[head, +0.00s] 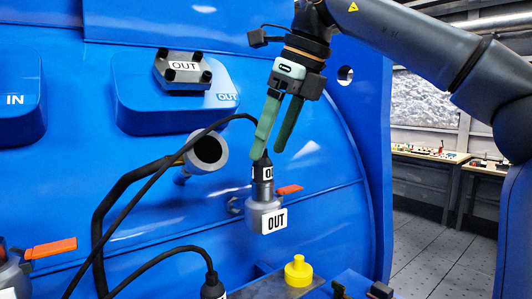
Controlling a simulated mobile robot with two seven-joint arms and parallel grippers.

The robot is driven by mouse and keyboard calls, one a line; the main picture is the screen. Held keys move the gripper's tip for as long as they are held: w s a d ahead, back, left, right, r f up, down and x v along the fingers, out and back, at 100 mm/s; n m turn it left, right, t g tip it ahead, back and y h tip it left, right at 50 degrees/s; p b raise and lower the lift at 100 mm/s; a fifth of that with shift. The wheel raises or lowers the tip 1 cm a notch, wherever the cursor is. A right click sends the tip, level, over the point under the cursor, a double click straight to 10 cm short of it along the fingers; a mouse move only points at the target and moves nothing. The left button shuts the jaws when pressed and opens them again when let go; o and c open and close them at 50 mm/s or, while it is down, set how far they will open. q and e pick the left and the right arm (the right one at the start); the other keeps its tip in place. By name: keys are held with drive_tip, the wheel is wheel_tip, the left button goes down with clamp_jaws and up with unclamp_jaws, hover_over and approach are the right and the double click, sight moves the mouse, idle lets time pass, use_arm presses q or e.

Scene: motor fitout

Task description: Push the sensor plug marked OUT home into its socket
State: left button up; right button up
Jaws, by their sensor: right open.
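The black sensor plug (262,172) has a white label band, partly readable and consistent with OUT. It stands upright on the grey socket body (258,217), which carries a white OUT tag (275,219). A grey metal collar shows between them, and I cannot tell how deep the plug sits. My right gripper (268,153) comes down from above with its two green fingers apart. The left fingertip overlaps the plug's top in the picture; contact is unclear. The right fingertip is to the right of the plug. My left gripper is out of view.
Orange levers (289,190) sit beside the sockets. A black cable (190,150) arches behind the left finger. A grey round port (208,152) faces out at left. Another black plug (212,285) and a yellow cap (298,271) are below. The blue housing (330,170) stands close behind.

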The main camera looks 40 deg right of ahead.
drive_tip(key=a+p+v, duration=0.1)
drive_tip(key=p+v, duration=0.1)
drive_tip(key=v, duration=0.7)
drive_tip(key=shift+d, duration=0.45)
